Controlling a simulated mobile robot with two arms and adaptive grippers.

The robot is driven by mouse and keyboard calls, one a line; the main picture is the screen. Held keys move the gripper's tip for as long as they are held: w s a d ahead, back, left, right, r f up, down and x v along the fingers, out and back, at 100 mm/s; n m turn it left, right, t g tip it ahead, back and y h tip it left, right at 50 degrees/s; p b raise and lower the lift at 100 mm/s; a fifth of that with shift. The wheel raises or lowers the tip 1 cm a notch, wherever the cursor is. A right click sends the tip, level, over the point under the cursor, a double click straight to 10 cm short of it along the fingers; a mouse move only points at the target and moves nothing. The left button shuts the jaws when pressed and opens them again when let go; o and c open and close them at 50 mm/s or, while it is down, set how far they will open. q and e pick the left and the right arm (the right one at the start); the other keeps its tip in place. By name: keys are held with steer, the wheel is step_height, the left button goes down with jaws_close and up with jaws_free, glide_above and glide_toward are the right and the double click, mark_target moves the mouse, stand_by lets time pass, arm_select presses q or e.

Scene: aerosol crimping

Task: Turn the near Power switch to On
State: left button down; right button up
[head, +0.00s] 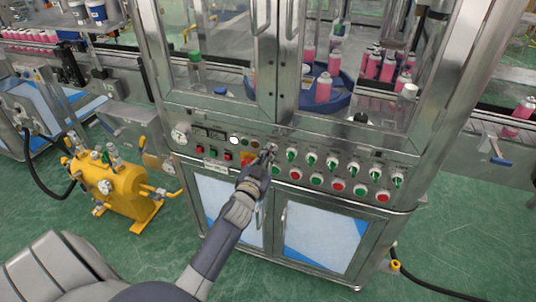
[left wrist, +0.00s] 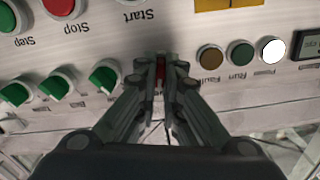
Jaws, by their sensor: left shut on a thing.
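My left gripper (head: 267,153) reaches up from below to the control panel (head: 222,165) on the front of the steel cabinet. In the left wrist view the left gripper (left wrist: 161,80) is shut, its fingertips close together on a small switch knob (left wrist: 161,70). My right gripper is not in view.
Green selector switches (head: 311,160) run rightward from the gripper, with red and green push buttons (head: 337,187) below. A yellow plate (left wrist: 228,4) is close by. Glass doors (head: 330,75) stand above; a yellow tank (head: 113,185) stands left on the floor.

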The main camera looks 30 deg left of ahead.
arm_select(q)
steer(key=shift+m, duration=1.6)
steer(key=c, duration=1.7)
jaws_free()
steer(key=v, duration=1.2)
steer(key=shift+f, duration=0.1)
